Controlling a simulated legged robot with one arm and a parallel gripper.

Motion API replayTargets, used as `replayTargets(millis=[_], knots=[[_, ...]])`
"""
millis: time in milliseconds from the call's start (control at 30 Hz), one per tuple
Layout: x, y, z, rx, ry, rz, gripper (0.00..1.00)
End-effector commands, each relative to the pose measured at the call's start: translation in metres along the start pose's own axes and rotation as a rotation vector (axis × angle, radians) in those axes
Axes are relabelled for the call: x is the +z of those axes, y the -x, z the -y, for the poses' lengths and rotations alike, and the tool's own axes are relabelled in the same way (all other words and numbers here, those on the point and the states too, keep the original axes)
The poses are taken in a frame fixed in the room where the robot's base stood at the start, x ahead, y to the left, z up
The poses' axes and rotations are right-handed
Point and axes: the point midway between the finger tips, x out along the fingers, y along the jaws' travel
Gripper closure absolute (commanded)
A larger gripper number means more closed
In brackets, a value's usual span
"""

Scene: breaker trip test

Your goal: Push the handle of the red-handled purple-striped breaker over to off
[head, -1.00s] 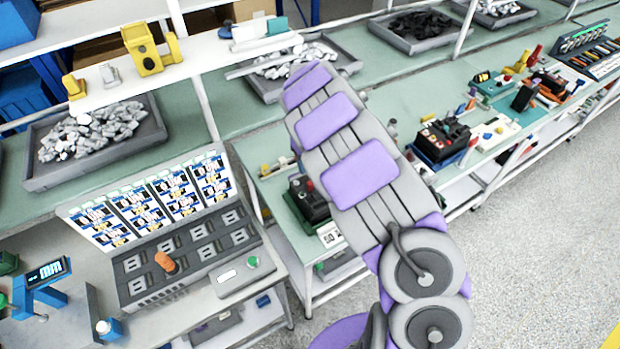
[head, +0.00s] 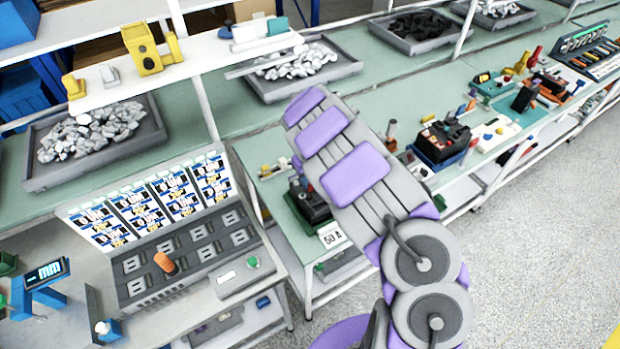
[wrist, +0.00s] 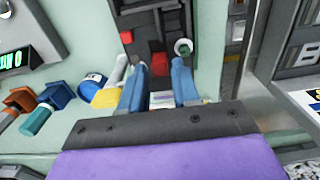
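In the wrist view a dark breaker body (wrist: 145,45) lies beyond my gripper. A red block (wrist: 160,65), possibly its handle, shows between the fingertips; I cannot tell whether they touch it. A pale strip (wrist: 163,98) with a thin purple line shows between the fingers nearer the palm. My gripper (wrist: 159,68) has two blue fingers spread apart, with a clear gap. In the head view my arm hides the gripper. A black unit with a red part (head: 310,203) stands on the green bench left of my arm, by a "50 A" card; its stripe is not readable.
A round green-and-white knob (wrist: 183,47) is close to the right finger. A blue-and-white cylinder (wrist: 92,84) and a yellow piece (wrist: 106,98) lie left of the fingers. Another black unit (head: 440,138) stands right of my arm. A grey panel (head: 185,250) with an orange handle is at left.

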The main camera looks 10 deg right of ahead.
Motion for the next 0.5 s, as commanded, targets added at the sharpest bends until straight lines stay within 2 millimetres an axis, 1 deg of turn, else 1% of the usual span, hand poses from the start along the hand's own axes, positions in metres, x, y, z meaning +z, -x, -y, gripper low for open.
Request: replayTargets(millis=[33,300,500], knots=[[0.0,0.0,0.0,0.0,0.0,0.0,0.74],[0.0,0.0,0.0001,0.0,0.0,0.0,1.0],[0.0001,0.0,0.0001,0.0,0.0,0.0,1.0]])
